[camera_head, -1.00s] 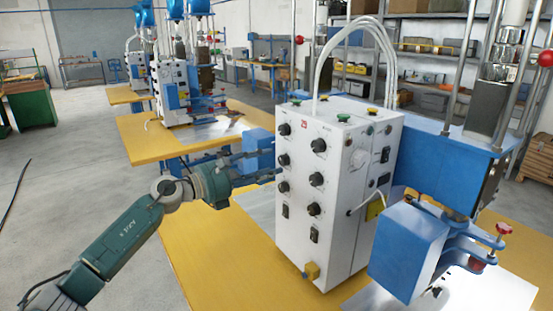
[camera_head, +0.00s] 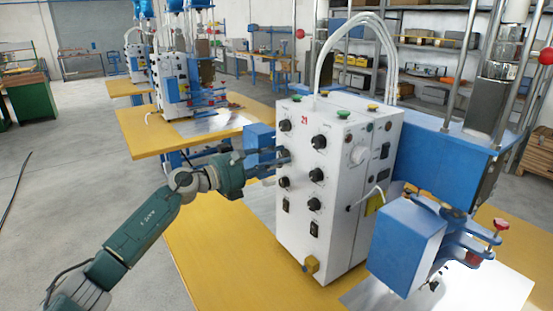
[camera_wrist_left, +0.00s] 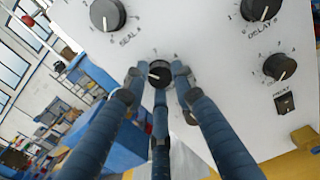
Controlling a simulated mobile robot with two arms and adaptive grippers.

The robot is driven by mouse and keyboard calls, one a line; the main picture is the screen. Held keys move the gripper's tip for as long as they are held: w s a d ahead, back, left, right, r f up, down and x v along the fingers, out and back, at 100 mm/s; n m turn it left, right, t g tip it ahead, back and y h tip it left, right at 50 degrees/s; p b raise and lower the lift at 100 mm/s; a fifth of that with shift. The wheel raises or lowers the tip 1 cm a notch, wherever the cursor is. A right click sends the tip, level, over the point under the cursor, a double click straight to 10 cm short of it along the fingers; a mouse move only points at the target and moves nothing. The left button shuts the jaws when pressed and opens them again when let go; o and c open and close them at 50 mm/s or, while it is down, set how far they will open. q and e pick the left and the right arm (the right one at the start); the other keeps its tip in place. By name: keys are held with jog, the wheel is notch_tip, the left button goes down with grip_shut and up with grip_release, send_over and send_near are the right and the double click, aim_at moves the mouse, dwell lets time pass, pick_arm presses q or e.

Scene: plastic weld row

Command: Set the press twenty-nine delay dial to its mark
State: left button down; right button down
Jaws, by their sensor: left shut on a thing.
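The white control box (camera_head: 345,180) carries black dials on its front face and a small red number that is hard to read. My left gripper (camera_head: 281,160) reaches the left column of dials from the left, at the middle one. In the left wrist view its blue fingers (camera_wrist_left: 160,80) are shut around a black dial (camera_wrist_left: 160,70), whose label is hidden. A dial marked SEAL (camera_wrist_left: 107,14) is at upper left, and a dial marked DELAY (camera_wrist_left: 262,8) is at upper right. My right gripper is in neither view.
Green and yellow buttons top the box, with white hoses (camera_head: 375,35) arching above. A blue press body (camera_head: 440,150) stands right of it on a yellow table (camera_head: 210,250). A similar station (camera_head: 172,85) stands behind. Open floor lies to the left.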

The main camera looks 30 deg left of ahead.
pick_arm(q)
jog(key=n+p, duration=0.2)
jog(key=n, duration=0.4)
jog(key=shift+n+p, duration=0.3)
jog(key=shift+p, duration=0.05)
jog(key=n+p, duration=0.3)
jog(key=n, duration=0.3)
jog(key=n+p, duration=0.3)
jog(key=n, duration=0.2)
jog(key=shift+d+n+p, duration=0.1)
jog(key=shift+n+p, duration=0.2)
jog(key=shift+p, duration=0.05)
jog(key=shift+f+n+p, duration=0.15)
jog(key=shift+n+p, duration=0.65)
jog(key=shift+n, duration=0.8)
jog(key=c, duration=1.4)
grip_release()
jog(key=shift+c, duration=0.2)
